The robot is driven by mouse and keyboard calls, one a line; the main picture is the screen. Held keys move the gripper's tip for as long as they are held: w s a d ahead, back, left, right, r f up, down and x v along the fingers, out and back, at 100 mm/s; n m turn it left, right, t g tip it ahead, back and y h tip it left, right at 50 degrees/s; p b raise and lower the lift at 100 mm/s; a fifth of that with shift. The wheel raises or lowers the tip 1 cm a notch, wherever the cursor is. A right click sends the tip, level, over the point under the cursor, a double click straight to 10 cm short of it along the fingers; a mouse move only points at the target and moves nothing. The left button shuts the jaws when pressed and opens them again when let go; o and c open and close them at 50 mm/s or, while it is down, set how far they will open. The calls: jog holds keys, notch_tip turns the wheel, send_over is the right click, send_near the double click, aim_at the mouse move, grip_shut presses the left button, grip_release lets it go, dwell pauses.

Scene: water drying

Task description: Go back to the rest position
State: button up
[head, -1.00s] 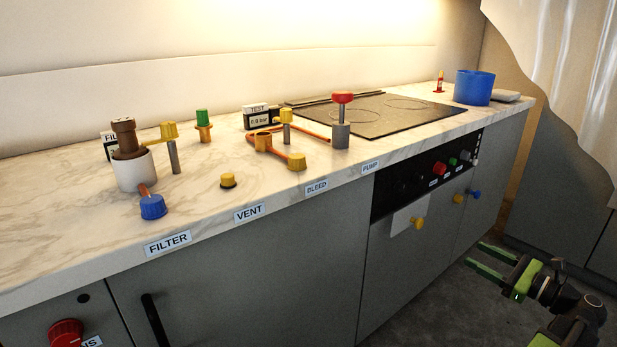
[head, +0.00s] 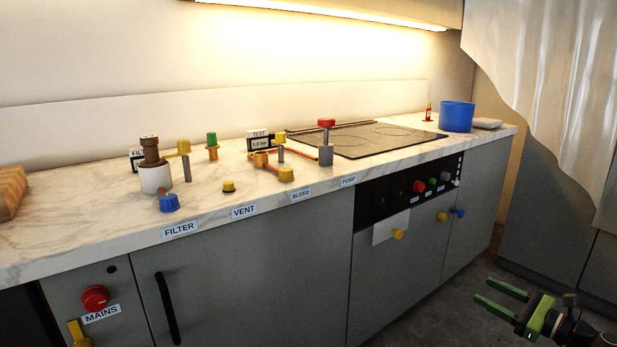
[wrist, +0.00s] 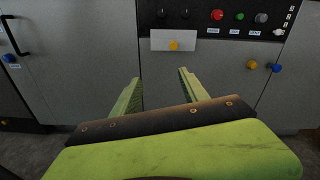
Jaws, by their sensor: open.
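My gripper (head: 500,299) is at the lower right of the head view, low over the floor and apart from the counter. Its two green fingers are spread and nothing is between them. In the wrist view my gripper (wrist: 158,92) points at the grey cabinet front (wrist: 90,75), its fingers open and empty below a white plate with a yellow knob (wrist: 174,45).
The marble counter (head: 80,225) carries a brown-topped filter (head: 152,165), several valves, a red-topped pump (head: 326,140), a cooktop (head: 365,142) and a blue pot (head: 457,117). Knobs stick out from the cabinet front, including the red MAINS knob (head: 95,297). Dark floor (head: 440,315) lies clear beside my gripper.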

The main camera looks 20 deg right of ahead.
jog(key=w+a+f+n+g+y+p, duration=0.1)
jog(key=w+a+f+n+g+y, duration=0.1)
jog(key=w+a+f+n+g, duration=0.6)
jog(key=w+a+f+n+g+y+p, duration=0.1)
jog(key=w+a+f+n, duration=0.3)
jog(key=w+a, duration=0.8)
jog(key=a+f+n+g+h+p, duration=0.1)
jog(key=a+f+n+g+h, duration=0.3)
jog(key=a+n, duration=0.8)
jog(key=a+f+n+g+h+p, duration=0.1)
jog(key=a+f+n+g+h, duration=0.4)
jog(key=a, duration=1.2)
notch_tip(320, 180, up, 40)
jog(key=a+n+y+p, duration=0.1)
jog(key=p, duration=3.7)
jog(key=shift+s+f+t, duration=0.15)
jog(key=shift+s+t, duration=0.25)
